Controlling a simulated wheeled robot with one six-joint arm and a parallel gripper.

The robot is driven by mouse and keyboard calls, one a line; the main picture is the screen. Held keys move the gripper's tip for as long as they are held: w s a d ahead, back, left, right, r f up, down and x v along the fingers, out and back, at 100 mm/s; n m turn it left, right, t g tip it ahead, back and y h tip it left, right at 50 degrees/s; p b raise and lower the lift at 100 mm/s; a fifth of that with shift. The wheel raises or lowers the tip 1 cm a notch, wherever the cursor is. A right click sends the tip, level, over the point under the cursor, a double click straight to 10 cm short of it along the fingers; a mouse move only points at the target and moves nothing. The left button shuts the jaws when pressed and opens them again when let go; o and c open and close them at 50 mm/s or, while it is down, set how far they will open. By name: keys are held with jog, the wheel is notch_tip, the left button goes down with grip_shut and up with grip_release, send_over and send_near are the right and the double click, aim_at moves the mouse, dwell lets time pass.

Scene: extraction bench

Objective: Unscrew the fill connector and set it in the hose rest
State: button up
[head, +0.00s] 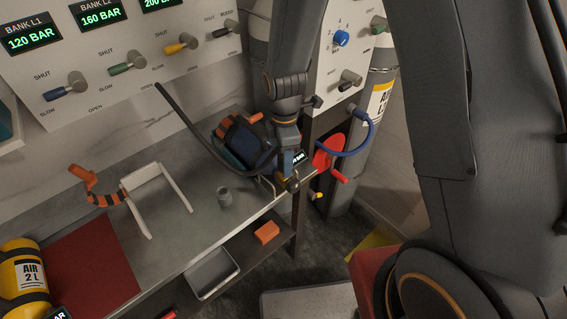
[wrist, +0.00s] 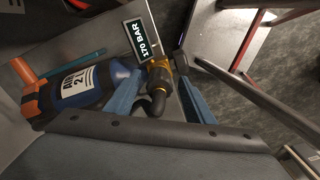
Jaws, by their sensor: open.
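A blue cylinder (wrist: 82,88) labelled AIR lies on its side on the bench, partly hidden behind my arm in the head view (head: 240,135). A 170 BAR display (wrist: 138,48) sits by its valve end. The fill connector (wrist: 158,82), black with a yellow collar, is at that end. It also shows in the head view (head: 292,184), with a black hose running near it. My gripper (wrist: 162,92) is open, with a blue finger on each side of the connector; contact is unclear.
A white frame (head: 143,179) and an orange-and-black piece (head: 95,190) stand at the left. A yellow cylinder (head: 22,275) lies near a red mat (head: 88,262). A grey tray (head: 211,274) and an orange block (head: 267,232) sit below the bench. A valve panel is behind.

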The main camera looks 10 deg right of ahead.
jog(key=m, duration=0.3)
jog(key=shift+p, duration=0.4)
jog(key=m, duration=0.3)
jog(key=shift+m, duration=0.3)
jog(key=m, duration=1.4)
jog(key=shift+m, duration=0.3)
jog(key=m, duration=0.6)
